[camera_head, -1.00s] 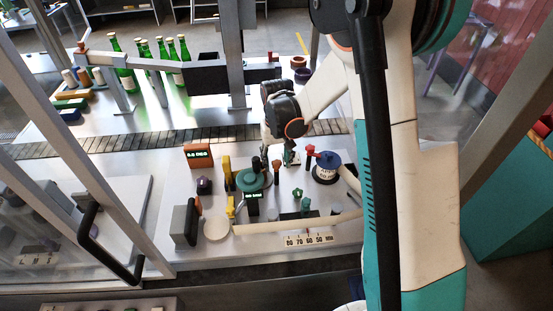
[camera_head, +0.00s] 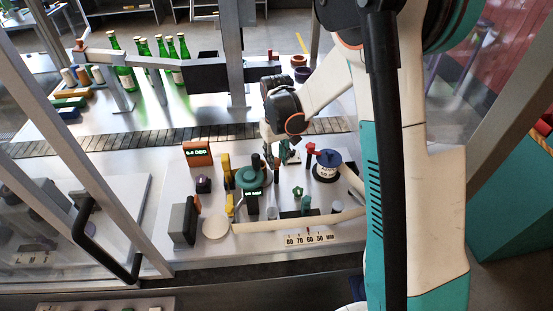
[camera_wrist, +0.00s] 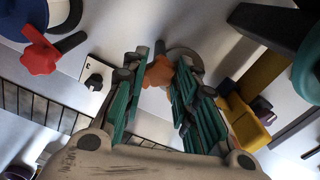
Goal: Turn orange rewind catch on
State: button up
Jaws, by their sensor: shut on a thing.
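The orange catch (camera_wrist: 158,72) sits between my gripper's green-padded fingers in the wrist view, near the fingertips. My gripper (camera_wrist: 162,66) is shut on it. In the head view my gripper (camera_head: 272,152) points down at the panel, just right of the green round spool (camera_head: 252,177). There the catch shows only as a small orange-brown patch (camera_head: 277,162), partly hidden by the gripper. Its exact angle is hard to tell.
A red knob (camera_wrist: 40,55) and a blue-topped spool (camera_head: 327,160) stand to the right on the panel in the head view. Green bottles (camera_head: 142,50) stand behind the conveyor.

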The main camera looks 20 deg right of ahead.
jog(key=n+b, duration=0.2)
jog(key=n, duration=0.1)
jog(key=shift+f+n, duration=0.1)
jog(key=shift+n, duration=0.2)
jog(key=n+b, duration=0.1)
jog(key=n, duration=0.2)
jog(key=shift+n, duration=0.3)
jog(key=n+b, duration=0.1)
jog(key=n, duration=0.2)
jog(key=shift+n+b, duration=0.3)
jog(key=shift+b, duration=0.05)
jog(key=shift+n+b, duration=0.45)
jog(key=shift+n, duration=1.45)
jog(key=o, duration=1)
jog(key=shift+o, duration=0.2)
jog(key=shift+r, duration=0.2)
